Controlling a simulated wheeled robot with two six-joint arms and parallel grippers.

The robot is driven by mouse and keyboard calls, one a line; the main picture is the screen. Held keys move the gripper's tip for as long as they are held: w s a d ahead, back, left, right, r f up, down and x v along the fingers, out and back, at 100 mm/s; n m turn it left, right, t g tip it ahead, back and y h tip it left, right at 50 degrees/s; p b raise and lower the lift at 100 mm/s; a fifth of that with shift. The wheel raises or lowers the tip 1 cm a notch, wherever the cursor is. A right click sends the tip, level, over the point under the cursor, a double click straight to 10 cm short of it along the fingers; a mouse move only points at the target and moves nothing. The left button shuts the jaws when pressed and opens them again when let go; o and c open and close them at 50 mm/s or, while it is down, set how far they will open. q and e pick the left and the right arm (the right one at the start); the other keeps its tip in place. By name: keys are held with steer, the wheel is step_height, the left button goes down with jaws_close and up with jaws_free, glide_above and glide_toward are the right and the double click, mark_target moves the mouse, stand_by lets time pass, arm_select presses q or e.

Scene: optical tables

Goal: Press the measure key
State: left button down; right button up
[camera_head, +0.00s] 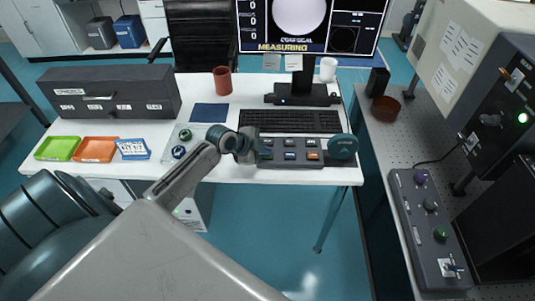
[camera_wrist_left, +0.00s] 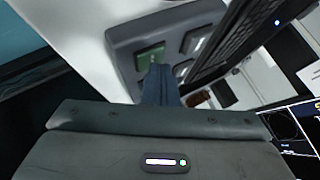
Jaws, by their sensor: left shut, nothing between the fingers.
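The dark key panel (camera_head: 277,163) lies at the front of the white desk, with two rows of small keys and a round teal knob (camera_head: 343,147) at its right end. The key labels are too small to read, so I cannot tell which is the measure key. My left gripper (camera_head: 252,154) is at the panel's left end and hides part of it. In the left wrist view its shut, empty fingers (camera_wrist_left: 158,72) reach to a green key (camera_wrist_left: 150,57). I cannot tell whether they touch it. My right gripper is not in view.
A keyboard (camera_head: 290,121) lies behind the panel, below a monitor (camera_head: 310,25) reading "MEASURING". Green, orange and blue trays (camera_head: 57,148) are at the desk's left. A red cup (camera_head: 222,80) stands at the back. A bench with a control box (camera_head: 430,228) is at right.

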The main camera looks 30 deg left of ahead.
mark_target(264, 156)
arm_select(q)
steer(key=shift+r, duration=0.1)
steer(key=shift+r+p, duration=0.65)
steer(key=shift+r, duration=0.1)
step_height(264, 156, up, 5)
steer(key=p, duration=0.4)
stand_by(0.7)
